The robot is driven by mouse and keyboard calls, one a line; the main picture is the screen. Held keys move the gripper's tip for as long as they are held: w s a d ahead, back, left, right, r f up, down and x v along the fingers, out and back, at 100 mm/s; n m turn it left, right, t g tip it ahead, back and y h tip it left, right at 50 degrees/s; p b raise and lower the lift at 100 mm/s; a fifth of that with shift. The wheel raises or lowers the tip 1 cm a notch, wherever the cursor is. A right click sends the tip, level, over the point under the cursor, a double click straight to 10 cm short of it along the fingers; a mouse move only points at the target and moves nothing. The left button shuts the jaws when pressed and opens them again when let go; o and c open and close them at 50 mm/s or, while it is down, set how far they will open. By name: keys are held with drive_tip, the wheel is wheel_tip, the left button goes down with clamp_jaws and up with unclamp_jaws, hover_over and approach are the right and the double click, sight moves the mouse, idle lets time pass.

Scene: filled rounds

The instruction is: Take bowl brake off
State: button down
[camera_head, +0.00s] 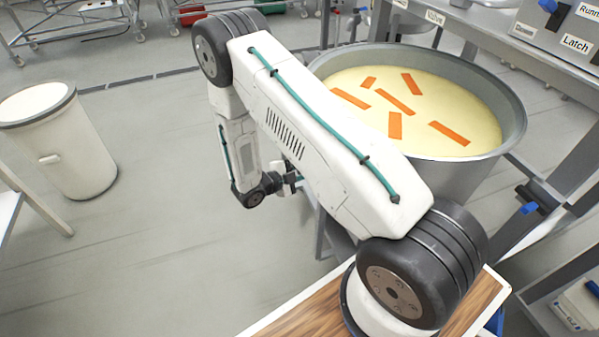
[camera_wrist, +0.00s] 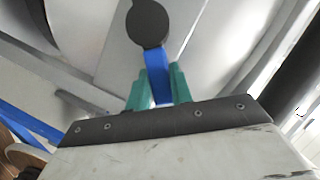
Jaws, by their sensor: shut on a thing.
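The big grey metal bowl (camera_head: 455,180) holds yellow filling with several orange strips and stands in a grey frame at the right. In the wrist view, a blue lever (camera_wrist: 156,62) runs from a dark round hub (camera_wrist: 148,24) down between the teal fingers of my gripper (camera_wrist: 160,88). My gripper is shut on this lever; the fingers hide part of its lower end. No label on the lever is readable. In the head view, my gripper (camera_head: 298,181) is low beside the bowl's left side, and my arm hides part of the bowl; the lever cannot be made out there.
A white bin (camera_head: 75,160) stands at the left. A control panel (camera_head: 570,30) with a "Latch" label and a blue knob (camera_head: 548,6) is at the upper right. Another blue handle (camera_head: 528,208) is on the frame at right.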

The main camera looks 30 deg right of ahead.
drive_tip(key=c, duration=1.2)
unclamp_jaws()
drive_tip(key=shift+c, duration=0.2)
drive_tip(key=shift+a, duration=0.1)
drive_tip(key=v, duration=0.7)
drive_tip(key=shift+a, duration=0.35)
drive_tip(key=shift+s+r, duration=0.1)
drive_tip(key=shift+s, duration=0.05)
